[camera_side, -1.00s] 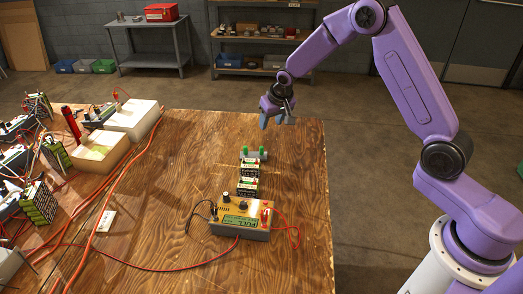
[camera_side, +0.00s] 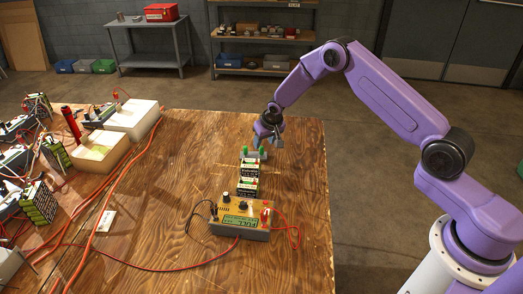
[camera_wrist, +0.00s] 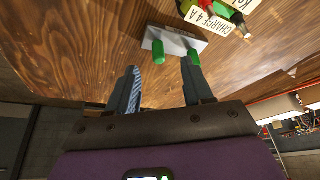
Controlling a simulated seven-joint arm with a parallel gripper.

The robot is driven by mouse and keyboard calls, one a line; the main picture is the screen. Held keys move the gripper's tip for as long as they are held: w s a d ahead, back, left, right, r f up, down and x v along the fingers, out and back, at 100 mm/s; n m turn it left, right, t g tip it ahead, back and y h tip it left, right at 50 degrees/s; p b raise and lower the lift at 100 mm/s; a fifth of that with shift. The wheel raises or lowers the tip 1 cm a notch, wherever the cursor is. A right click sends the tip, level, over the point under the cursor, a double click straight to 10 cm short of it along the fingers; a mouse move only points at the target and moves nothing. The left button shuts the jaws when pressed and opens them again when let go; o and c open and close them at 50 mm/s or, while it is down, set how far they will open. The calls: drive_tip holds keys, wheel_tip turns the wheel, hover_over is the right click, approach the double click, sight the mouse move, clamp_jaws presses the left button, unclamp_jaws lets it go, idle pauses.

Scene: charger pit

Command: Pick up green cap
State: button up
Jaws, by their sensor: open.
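Two green caps (camera_side: 245,149) (camera_side: 261,150) stand on a small grey holder behind the black batteries. In the wrist view, one green cap (camera_wrist: 158,51) lies just ahead of the gap between my fingers. The other green cap (camera_wrist: 194,57) is close to the right fingertip; I cannot tell whether they touch. The grey holder (camera_wrist: 176,38) lies beyond the fingertips. My gripper (camera_side: 267,145) is open and empty, just above and behind the caps in the side view. Its two fingers (camera_wrist: 160,70) reach toward them in the wrist view.
Batteries (camera_side: 247,179) with printed labels stand in front of the holder. A yellow meter (camera_side: 240,219) with red and black leads sits nearer the camera. White boxes (camera_side: 130,121) and cables crowd the table's left side. The wood right of the holder is clear.

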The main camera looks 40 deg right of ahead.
sight(262, 148)
drive_tip(key=shift+x, duration=2.75)
drive_tip(key=shift+s, duration=0.1)
drive_tip(key=shift+c, duration=0.4)
drive_tip(key=c, duration=0.7)
